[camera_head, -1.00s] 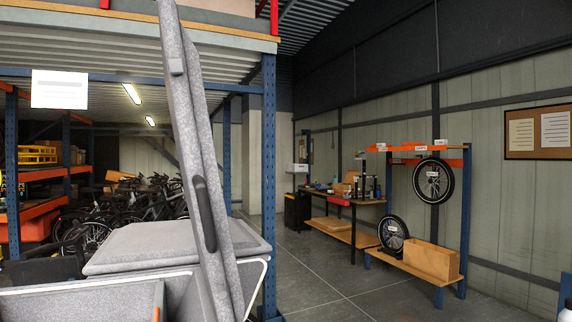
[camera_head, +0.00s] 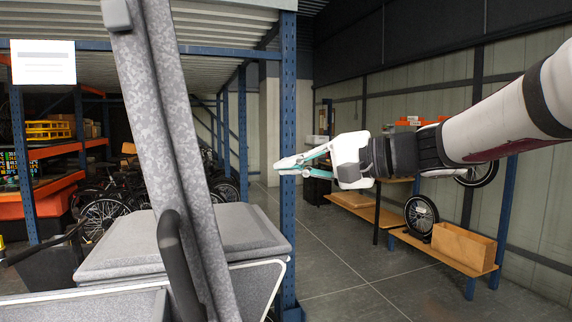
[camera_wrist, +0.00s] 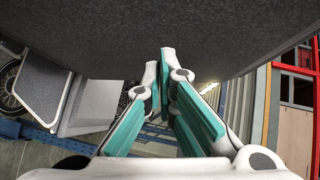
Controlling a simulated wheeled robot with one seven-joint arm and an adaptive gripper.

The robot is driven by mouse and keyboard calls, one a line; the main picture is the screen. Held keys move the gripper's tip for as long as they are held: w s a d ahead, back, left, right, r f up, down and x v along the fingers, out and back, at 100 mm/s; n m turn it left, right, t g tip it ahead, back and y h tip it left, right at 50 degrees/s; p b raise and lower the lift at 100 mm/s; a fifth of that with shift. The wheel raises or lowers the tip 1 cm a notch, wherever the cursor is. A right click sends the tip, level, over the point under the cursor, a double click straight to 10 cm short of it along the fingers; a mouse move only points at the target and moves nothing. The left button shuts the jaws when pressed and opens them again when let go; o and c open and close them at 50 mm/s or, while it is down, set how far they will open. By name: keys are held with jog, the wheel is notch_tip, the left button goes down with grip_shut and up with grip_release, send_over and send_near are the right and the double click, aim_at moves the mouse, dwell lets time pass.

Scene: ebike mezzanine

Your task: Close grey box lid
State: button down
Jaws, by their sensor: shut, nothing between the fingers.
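The grey box lid (camera_head: 168,120) is a speckled grey panel standing up and open, slightly tilted, in the left half of the head view. A dark handle (camera_head: 180,265) is on its edge. The open grey box (camera_head: 90,305) is below it, at the bottom left. My gripper (camera_head: 278,168) is to the right of the lid in the head view, apart from it in the picture, fingers pointing left. In the wrist view my gripper (camera_wrist: 166,55) has its fingertips together with nothing between them. A broad grey surface (camera_wrist: 190,25), probably the lid, fills the top there; contact cannot be told.
Another grey box with a closed top (camera_head: 205,240) stands behind the lid. A blue rack post (camera_head: 288,130) rises just beyond my gripper. Bicycles (camera_head: 105,215) are at the back left. A wooden bench (camera_head: 440,248) with a wheel stands right; the floor between is clear.

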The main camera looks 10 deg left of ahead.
jog(key=s+r+p+x, duration=0.1)
jog(key=p+x, duration=0.3)
jog(key=x, duration=0.9)
jog(key=shift+s+a, duration=0.5)
jog(key=shift+s, duration=0.1)
jog(key=shift+f, duration=0.15)
